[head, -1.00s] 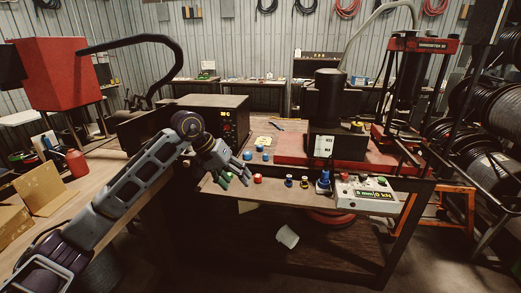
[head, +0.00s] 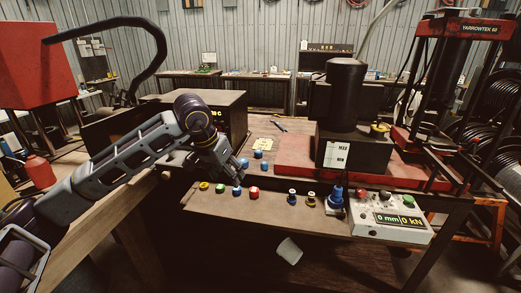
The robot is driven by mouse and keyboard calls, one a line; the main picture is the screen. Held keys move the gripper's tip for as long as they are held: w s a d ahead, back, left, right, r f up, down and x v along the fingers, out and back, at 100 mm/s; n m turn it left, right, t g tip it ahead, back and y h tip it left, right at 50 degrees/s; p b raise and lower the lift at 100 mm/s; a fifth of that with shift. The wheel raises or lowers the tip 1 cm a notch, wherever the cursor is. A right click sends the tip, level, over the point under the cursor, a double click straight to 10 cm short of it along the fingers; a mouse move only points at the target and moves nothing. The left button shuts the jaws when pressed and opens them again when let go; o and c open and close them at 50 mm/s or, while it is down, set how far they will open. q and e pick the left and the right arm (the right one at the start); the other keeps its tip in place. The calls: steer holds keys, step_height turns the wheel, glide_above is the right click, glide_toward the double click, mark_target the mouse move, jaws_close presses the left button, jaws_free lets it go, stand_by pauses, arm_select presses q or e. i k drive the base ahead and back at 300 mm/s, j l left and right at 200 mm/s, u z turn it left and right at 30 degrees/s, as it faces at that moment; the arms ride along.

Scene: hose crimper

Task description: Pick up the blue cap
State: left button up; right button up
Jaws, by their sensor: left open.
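Several small blue caps are on the bench. One blue cap (head: 237,191) sits in the front row between a green cap (head: 220,188) and a red cap (head: 253,192). Other blue caps, one at the back (head: 258,154) and one nearer (head: 265,165), stand behind the row, and another (head: 244,162) is beside my gripper. My left gripper (head: 240,177) is open and points down just above and behind the front-row blue cap, with no cap visibly held. The exact gap between fingers and cap is hard to tell. My right gripper is out of view.
A yellow cap (head: 204,186) ends the row at left. Two dark spools (head: 292,196), a tall blue piece (head: 336,194) and a control box (head: 390,218) stand to the right. The black crimper (head: 345,110) is behind.

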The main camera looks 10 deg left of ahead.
mark_target(258, 153)
steer(key=i, duration=1.2)
